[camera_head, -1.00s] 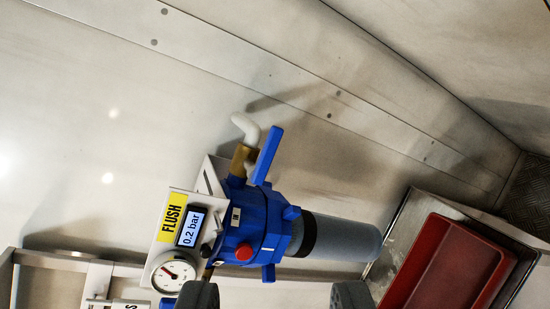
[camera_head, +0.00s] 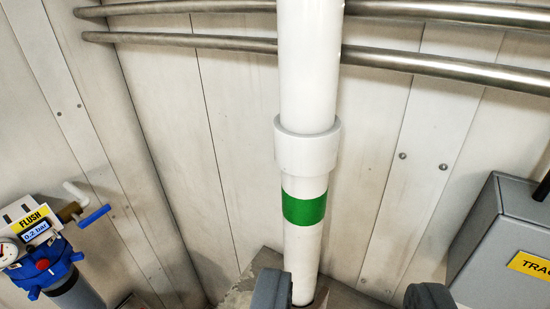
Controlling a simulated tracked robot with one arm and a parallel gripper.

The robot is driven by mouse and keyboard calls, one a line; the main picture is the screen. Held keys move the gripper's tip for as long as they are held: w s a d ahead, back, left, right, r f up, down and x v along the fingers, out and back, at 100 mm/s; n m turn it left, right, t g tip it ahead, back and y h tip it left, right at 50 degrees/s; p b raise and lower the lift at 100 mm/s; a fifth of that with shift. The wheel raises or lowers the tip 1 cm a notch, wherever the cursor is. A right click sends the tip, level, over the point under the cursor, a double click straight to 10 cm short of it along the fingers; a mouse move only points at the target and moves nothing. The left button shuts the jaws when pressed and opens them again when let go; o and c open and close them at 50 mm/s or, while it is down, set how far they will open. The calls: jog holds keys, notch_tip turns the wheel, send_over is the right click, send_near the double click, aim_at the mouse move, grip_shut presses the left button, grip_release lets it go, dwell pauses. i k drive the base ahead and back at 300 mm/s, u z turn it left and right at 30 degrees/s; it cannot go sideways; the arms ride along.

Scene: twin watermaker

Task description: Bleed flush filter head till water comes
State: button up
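The flush filter head (camera_head: 42,267) is blue and sits at the lower left, on top of a grey housing that the bottom edge cuts off. It has a red button (camera_head: 42,265) and a blue lever (camera_head: 94,216) beside a brass fitting with a white bent spout (camera_head: 75,191). A yellow FLUSH label (camera_head: 34,218) and a display (camera_head: 37,231) reading 0.2 bar are above it. A round gauge (camera_head: 8,252) is partly cut off at the left edge. My gripper (camera_head: 350,296) is open and empty at the bottom, well right of the filter head. No water shows at the spout.
A white vertical pipe (camera_head: 308,80) with a green band (camera_head: 304,208) stands behind my gripper. Two metal rails (camera_head: 440,55) cross the panelled wall. A grey box (camera_head: 500,240) with a partly visible yellow label (camera_head: 530,265) is at the right edge.

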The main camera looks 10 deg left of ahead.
aim_at(42, 264)
jog(key=u, duration=1.4)
